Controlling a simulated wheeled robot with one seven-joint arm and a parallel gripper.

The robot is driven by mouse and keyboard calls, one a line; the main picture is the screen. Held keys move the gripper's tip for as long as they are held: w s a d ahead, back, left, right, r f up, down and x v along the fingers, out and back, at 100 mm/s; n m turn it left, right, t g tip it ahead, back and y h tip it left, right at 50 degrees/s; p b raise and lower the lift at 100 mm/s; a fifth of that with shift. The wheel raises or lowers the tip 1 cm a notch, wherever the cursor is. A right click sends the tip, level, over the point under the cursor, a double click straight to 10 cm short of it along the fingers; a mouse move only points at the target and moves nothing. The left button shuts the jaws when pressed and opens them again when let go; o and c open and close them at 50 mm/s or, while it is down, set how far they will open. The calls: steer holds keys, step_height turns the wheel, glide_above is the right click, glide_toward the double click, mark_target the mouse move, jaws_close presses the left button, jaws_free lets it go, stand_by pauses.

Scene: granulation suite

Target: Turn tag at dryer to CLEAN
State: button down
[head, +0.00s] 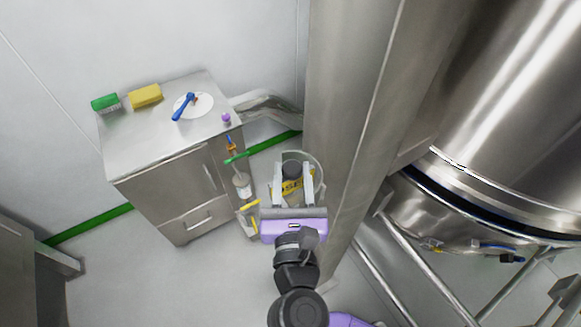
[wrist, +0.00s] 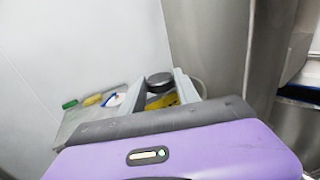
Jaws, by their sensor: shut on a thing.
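My purple gripper (head: 292,170) reaches away from me at the middle of the head view. Its two grey fingers are shut on a dark round knob, which also shows between the fingertips in the wrist view (wrist: 159,81). A yellow tag (head: 294,187) with dark marks lies just below the knob, between the fingers; it also shows in the wrist view (wrist: 163,101). The fingers cover parts of it and I cannot read its wording. A pale round rim shows behind the fingers. The steel dryer (head: 500,110) fills the right of the head view.
A steel cabinet (head: 165,190) stands left of my gripper. On its top are a green box (head: 105,102), a yellow sponge (head: 146,95) and a blue-handled tool (head: 184,106) on a white disc. Brushes hang on its side. A steel column (head: 345,110) stands close on the right.

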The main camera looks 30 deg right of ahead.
steer(key=n+y, duration=0.1)
steer(key=y, duration=0.1)
steer(key=n+t+y, duration=0.2)
steer(key=y, duration=0.1)
steer(key=shift+s+d+n+y, duration=0.15)
steer(key=shift+d+n+y, duration=0.15)
steer(key=shift+d+n, duration=0.1)
steer(key=shift+d+r+n+y, duration=0.1)
steer(key=shift+n+y, duration=1.7)
steer(key=shift+y, duration=1.3)
steer(key=c, duration=0.9)
jaws_free()
